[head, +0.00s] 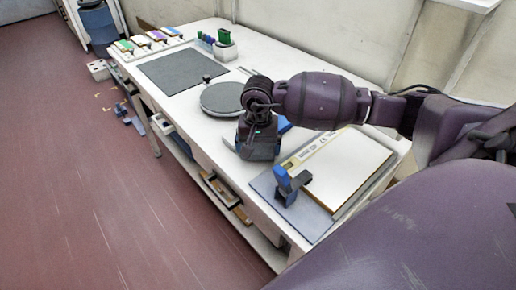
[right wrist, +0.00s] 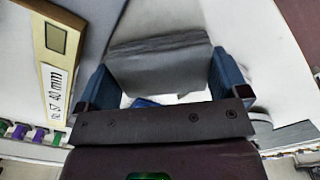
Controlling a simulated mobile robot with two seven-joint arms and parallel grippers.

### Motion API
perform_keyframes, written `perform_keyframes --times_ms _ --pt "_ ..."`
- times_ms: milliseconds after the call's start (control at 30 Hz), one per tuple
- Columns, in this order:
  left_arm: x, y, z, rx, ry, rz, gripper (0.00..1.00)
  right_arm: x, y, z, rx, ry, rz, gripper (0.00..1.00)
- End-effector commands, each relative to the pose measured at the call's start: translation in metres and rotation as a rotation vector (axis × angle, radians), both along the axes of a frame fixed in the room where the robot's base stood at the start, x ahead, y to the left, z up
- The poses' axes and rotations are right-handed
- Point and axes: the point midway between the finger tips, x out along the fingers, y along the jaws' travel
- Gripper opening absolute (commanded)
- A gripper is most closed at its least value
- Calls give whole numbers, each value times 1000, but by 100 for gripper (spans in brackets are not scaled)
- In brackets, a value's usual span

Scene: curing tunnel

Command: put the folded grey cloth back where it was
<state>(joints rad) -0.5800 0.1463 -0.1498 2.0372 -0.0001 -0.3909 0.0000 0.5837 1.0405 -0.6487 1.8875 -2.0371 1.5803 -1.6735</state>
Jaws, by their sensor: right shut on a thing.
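The folded grey cloth (right wrist: 158,68) shows in the right wrist view as a grey slab with a darker folded band, between the two blue fingers. My right gripper (head: 258,152) is shut on it and points down over the white workbench (head: 185,110), between the round dark plate and the white panel. In the head view the gripper hides the cloth. I cannot tell whether the cloth touches the bench. My left gripper is not in view.
A white panel (head: 345,165) with a yellow-edged label strip (head: 310,150) lies at right, beside a blue upright fixture (head: 289,184). A round dark plate (head: 221,98) and a dark square mat (head: 183,70) lie further back. Coloured items (head: 140,40) stand at the far end.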

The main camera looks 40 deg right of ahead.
Motion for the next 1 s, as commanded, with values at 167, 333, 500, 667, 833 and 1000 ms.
perform_keyframes --times_ms 167,333,500,667,833,1000 --pt "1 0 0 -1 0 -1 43 0 0 -10 1 -2 0 71" --pt "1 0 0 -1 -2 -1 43 0 0 -10 0 -1 0 71" --pt "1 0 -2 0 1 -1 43 0 0 -13 0 -1 0 99" --pt "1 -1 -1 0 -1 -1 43 0 0 -12 0 -1 0 100" --pt "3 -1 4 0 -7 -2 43 0 0 -7 0 -3 0 100" --pt "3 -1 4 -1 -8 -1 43 1 0 14 -2 -5 0 100"
